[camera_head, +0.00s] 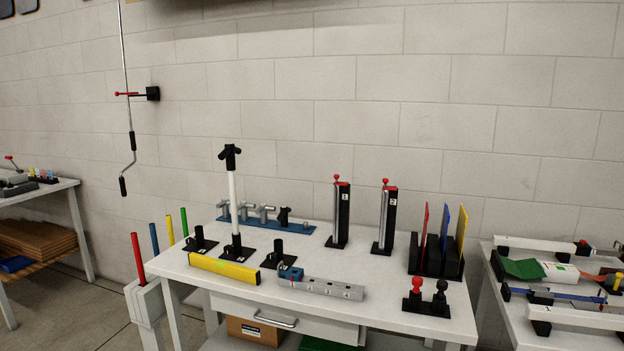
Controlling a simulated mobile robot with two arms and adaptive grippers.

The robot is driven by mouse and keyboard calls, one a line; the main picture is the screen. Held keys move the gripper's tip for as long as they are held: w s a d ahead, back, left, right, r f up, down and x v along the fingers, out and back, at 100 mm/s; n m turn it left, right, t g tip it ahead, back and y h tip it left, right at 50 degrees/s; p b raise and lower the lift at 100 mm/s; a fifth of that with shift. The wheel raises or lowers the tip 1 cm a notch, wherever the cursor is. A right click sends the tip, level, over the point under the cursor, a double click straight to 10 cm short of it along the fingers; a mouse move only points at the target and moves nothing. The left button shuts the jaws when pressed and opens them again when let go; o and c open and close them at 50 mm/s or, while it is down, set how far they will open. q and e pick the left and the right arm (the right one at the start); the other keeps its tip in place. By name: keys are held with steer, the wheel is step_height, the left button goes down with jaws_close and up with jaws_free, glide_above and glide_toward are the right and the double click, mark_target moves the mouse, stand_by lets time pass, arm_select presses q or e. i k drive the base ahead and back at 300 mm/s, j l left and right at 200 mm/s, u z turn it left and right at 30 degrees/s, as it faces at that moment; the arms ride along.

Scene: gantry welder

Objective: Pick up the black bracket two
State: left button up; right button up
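Two upright black brackets stand on the white table in the camera_head view. The one with a white label "2" (391,213) is right of centre, with a silver rod along its left side, a red knob on top and a flat black base. A similar black bracket with label "1" (343,212) stands to its left, a short gap apart. Neither of my grippers is in view.
The white table (400,312) also holds a rack of coloured plates (437,255), red and black knobs (427,295), a metal block (322,287), a yellow bar (224,268) and a white post (234,205). Another cluttered table (570,315) is at right.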

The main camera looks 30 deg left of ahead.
mark_target(229, 150)
steer(key=i+j+z, duration=0.15)
steer(key=j+z, duration=0.15)
steer(key=j, duration=1.2)
steer(key=j+z, duration=0.3)
steer(key=j, duration=1.2)
